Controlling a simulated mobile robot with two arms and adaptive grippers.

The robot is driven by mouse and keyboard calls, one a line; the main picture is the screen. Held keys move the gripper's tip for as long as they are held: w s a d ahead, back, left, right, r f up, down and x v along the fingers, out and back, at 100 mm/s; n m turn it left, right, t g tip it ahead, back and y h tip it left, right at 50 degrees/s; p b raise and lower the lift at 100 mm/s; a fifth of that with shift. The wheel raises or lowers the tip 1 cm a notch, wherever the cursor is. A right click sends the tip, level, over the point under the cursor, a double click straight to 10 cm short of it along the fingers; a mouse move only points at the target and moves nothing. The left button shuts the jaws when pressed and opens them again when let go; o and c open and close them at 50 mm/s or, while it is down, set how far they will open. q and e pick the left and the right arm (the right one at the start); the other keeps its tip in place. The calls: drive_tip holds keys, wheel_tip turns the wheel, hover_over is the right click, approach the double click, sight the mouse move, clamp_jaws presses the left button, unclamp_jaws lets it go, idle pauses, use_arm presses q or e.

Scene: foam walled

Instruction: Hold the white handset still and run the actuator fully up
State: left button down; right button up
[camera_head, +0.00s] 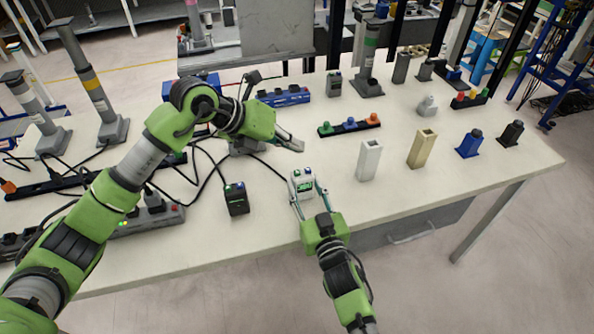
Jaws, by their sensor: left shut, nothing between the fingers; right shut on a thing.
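The white handset (301,182) stands on the table near its front edge, with a green display and coloured buttons on top. My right gripper (308,194) is shut on it, one finger on each side. My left gripper (299,146) is shut and empty, above and behind the handset and apart from it. I cannot tell which one the white handset drives.
A black handset (236,199) stands left of the white one, with cables behind it. A strip with coloured buttons (349,125), a white block (369,160), a beige block (422,149) and a blue block (469,144) stand to the right. The table's front right is clear.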

drive_tip(key=o, duration=1.2)
drive_tip(key=shift+o, duration=0.2)
